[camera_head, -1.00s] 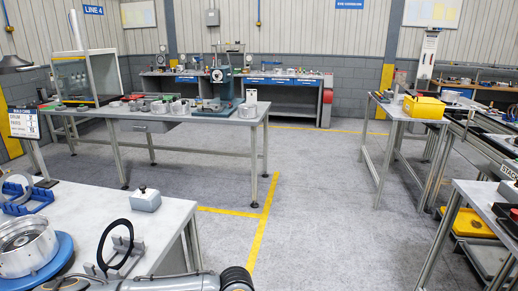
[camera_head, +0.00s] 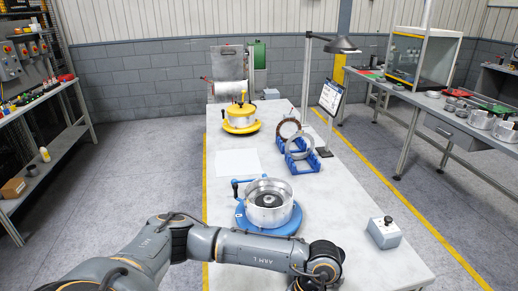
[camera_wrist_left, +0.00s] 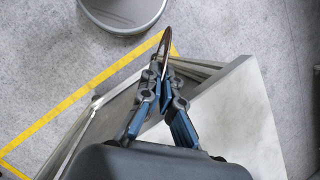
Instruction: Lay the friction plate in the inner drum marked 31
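My left gripper (camera_wrist_left: 160,78) is shut on a thin, dark plate with a brownish edge (camera_wrist_left: 163,48), seen nearly edge-on in the left wrist view. It is held beyond the fingertips, over the floor near a table corner. In the head view my left arm crosses the bottom, and its gripper is below the picture. A silver drum (camera_head: 268,212) with an open top and a dark hub stands on a blue round base (camera_head: 284,228) on the near table, beyond my left arm. I cannot read a number on it. My right gripper is not in view.
Blue racks (camera_head: 306,163) hold a brown ring (camera_head: 289,129) and a silver ring (camera_head: 299,147). A yellow round fixture (camera_head: 241,124) stands farther back. A grey button box (camera_head: 384,232) is at the right edge. White paper (camera_head: 237,163) and bare tabletop lie left of the racks.

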